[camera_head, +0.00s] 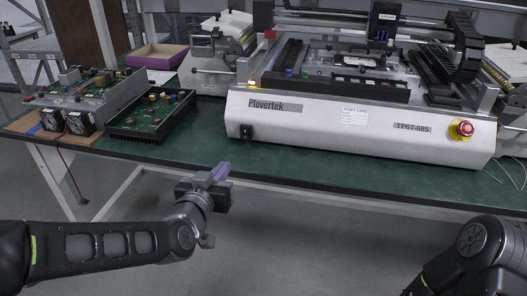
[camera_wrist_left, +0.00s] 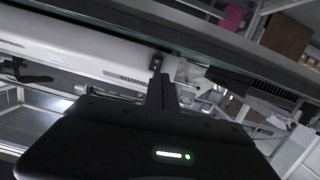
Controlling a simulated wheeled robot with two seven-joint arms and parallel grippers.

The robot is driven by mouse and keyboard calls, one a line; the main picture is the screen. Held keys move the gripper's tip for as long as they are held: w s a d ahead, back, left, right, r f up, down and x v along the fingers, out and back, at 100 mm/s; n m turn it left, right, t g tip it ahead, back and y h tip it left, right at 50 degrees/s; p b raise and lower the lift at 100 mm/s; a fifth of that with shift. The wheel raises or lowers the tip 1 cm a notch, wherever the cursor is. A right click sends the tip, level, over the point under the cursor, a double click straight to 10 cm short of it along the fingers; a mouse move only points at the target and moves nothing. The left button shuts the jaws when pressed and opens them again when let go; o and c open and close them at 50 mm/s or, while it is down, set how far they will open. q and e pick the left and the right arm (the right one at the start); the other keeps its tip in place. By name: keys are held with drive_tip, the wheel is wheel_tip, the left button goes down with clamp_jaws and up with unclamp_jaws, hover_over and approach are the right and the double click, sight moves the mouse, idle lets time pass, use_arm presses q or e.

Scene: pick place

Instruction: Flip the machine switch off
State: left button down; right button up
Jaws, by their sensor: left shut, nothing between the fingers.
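The machine (camera_head: 370,128) is a white and grey Plovertek unit on the green table. Its small black switch (camera_head: 246,132) is at the left end of the front panel; which way it is set is too small to tell. My left gripper (camera_head: 222,171) is shut and empty, in front of the table's front edge, below and left of the switch and apart from it. In the left wrist view the shut fingers (camera_wrist_left: 161,92) point toward the white panel, with a dark switch-like part (camera_wrist_left: 156,62) just beyond the tips. My right gripper is out of view; only my right arm shows.
A red stop button (camera_head: 462,129) is at the panel's right end. Circuit boards (camera_head: 150,116) and two fans (camera_head: 68,121) sit at the table's left, with a purple tray (camera_head: 157,55) behind. The green tabletop (camera_head: 300,172) before the machine is clear.

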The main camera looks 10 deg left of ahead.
sight(240, 156)
use_arm(q)
drive_tip(key=shift+w+r+m, duration=0.1)
drive_tip(key=shift+r+m, duration=0.15)
drive_tip(key=shift+m, duration=0.15)
drive_tip(key=b+x, duration=0.3)
drive_tip(key=x, duration=0.9)
drive_tip(key=shift+w+f+b, duration=0.15)
drive_tip(key=shift+w+b, duration=0.1)
drive_tip(key=shift+b, duration=0.05)
drive_tip(key=shift+x, duration=0.75)
